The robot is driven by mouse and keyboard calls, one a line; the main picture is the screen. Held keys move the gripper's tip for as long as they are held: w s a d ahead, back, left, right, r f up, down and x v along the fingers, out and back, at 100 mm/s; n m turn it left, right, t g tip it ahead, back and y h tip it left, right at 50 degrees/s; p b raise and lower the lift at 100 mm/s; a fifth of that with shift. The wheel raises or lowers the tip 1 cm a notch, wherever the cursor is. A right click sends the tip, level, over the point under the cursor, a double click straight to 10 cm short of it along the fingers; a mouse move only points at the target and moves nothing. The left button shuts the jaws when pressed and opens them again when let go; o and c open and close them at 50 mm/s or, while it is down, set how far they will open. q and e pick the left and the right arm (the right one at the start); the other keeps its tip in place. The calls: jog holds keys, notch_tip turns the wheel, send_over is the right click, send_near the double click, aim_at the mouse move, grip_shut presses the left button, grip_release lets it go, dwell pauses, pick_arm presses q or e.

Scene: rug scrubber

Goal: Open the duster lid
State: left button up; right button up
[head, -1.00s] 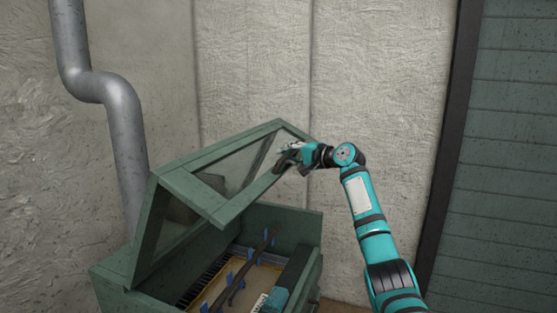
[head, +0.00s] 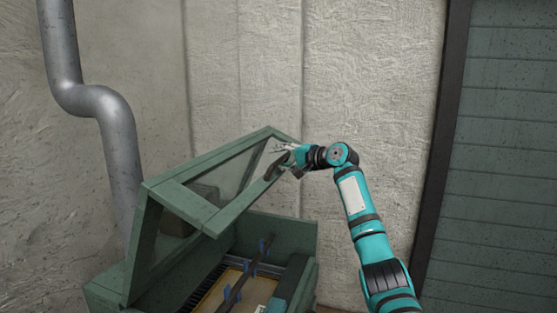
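The duster is a green box (head: 285,228) at the lower middle of the head view. Its green framed lid (head: 200,208) with a clear window stands tilted up, so the inside of the box shows. My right gripper (head: 283,152) is at the lid's right edge, near a dark handle (head: 276,168). It looks in contact with the lid edge or very close to it. Its fingers are small and partly overlap the lid, so I cannot tell whether they are closed. My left gripper is not in view.
Inside the box are a dark bar (head: 237,287) with blue clips and a tan panel. A grey pipe (head: 118,140) runs down the wall at left. A pale wall (head: 380,80) stands behind, and dark green siding (head: 500,160) is at right.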

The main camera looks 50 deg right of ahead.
jog(key=shift+o, duration=0.2)
jog(key=shift+f, duration=0.1)
jog(key=shift+f, duration=0.1)
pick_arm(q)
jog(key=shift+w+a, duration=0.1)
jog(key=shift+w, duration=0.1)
pick_arm(e)
jog(key=s+r, duration=0.2)
jog(key=s, duration=1)
jog(key=shift+r, duration=0.2)
jog(key=shift+f, duration=0.1)
